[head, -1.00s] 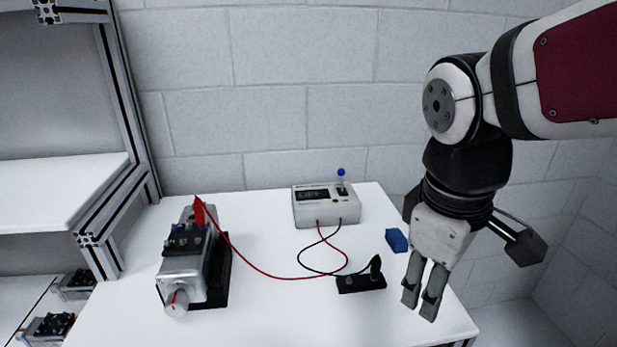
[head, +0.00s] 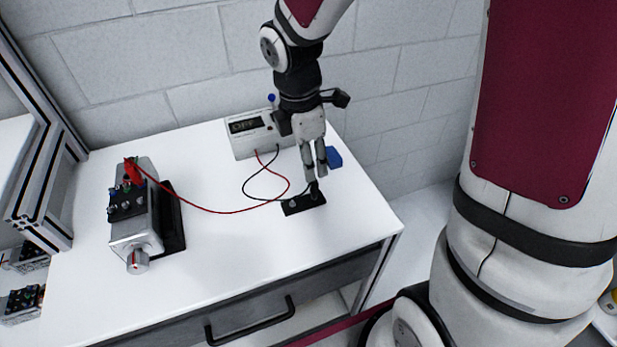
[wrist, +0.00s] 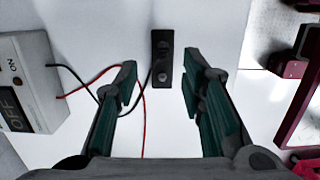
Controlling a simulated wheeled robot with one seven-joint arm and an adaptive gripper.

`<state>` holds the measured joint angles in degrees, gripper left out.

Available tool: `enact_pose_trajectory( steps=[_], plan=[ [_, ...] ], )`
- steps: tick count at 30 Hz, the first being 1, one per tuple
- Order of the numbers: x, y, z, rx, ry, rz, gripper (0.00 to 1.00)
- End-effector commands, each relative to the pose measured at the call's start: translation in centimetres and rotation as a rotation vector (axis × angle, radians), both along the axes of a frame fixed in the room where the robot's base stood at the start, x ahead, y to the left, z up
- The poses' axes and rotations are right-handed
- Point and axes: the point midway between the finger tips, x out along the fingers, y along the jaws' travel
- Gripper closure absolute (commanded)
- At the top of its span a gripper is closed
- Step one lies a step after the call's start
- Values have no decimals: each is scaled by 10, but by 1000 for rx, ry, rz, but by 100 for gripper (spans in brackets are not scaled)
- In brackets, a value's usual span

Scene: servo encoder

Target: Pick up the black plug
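The black plug (head: 315,189) stands upright at the right end of a small black holder (head: 291,206) on the white table. A thin black wire runs near it. In the wrist view the holder (wrist: 162,37) lies ahead between the fingertips, and the plug (wrist: 162,77) is seen end-on, hard to tell from the dark holder. My gripper (head: 315,174) points down just above the plug in the head view. In the wrist view my gripper (wrist: 160,85) is open, its green-lined fingers apart on either side with nothing held. The fingertips' exact height over the plug is unclear.
A white meter box (head: 243,143) reading OFF stands behind the holder. A blue block (head: 333,157) lies close to my gripper. A red wire (head: 225,212) runs to a red plug (head: 132,170) on the silver motor (head: 130,228) at left. The table's front is clear.

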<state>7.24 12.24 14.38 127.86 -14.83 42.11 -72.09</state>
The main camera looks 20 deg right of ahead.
Motion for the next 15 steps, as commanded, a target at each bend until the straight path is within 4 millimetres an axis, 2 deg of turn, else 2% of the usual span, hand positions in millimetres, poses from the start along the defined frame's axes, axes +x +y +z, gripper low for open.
enact_pose_trajectory(
  steps=[3, 11, 15],
  plan=[
    [0, -2, -16, 0, 2, 0, 63],
    [-2, -4, -34, 0, 2, -2, 63],
    [-5, -6, -55, 1, 3, -1, 63]
  ],
)
